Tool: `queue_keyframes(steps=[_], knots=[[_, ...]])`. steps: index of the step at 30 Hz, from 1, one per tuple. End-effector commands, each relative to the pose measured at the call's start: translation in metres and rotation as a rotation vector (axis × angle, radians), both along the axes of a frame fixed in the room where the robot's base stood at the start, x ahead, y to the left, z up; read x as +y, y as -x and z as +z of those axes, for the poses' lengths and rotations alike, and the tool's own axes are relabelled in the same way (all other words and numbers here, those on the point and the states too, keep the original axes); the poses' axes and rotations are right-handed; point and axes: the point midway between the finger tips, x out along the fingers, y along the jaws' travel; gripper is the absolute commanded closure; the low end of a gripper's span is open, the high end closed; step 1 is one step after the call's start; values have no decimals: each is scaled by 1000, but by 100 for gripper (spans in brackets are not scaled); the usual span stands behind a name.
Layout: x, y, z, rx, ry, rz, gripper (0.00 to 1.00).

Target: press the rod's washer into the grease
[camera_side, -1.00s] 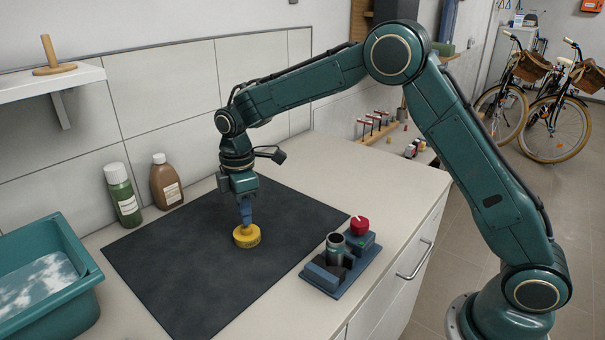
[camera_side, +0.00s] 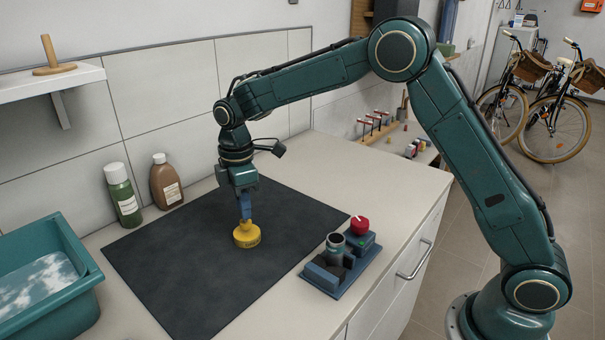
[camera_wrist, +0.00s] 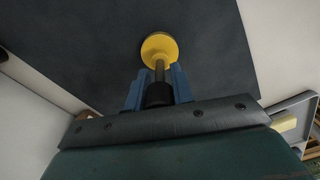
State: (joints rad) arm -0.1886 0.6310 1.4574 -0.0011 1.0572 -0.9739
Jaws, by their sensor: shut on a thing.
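A round yellow piece (camera_side: 247,238), which looks like the grease tin, sits on the dark mat (camera_side: 180,260). My gripper (camera_side: 245,208) is above it with blue fingers pointing down. In the wrist view my gripper (camera_wrist: 158,92) is shut on a dark rod (camera_wrist: 160,74), which reaches from between the fingers to the yellow piece (camera_wrist: 158,44). The rod's washer is not clearly visible, and I cannot tell whether it touches the grease. In the side view a narrower yellow part shows between the fingertips and the wide yellow piece.
A blue fixture (camera_side: 328,275) with a metal cup and red knob (camera_side: 359,224) stands at the right. A teal basin (camera_side: 45,285) is at the left. Green (camera_side: 122,195) and brown (camera_side: 166,182) bottles stand by the wall. The mat around the yellow piece is clear.

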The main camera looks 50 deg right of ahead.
Motion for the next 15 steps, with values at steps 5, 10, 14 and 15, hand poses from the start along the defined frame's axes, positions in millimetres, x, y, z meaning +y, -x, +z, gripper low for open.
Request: queue_keyframes(steps=[5,10,14,15], knots=[[0,0,11,-3,-1,0,99],[0,-1,21,-4,-1,0,99],[0,-1,29,-4,0,0,99],[0,-1,31,-4,-1,0,99]])
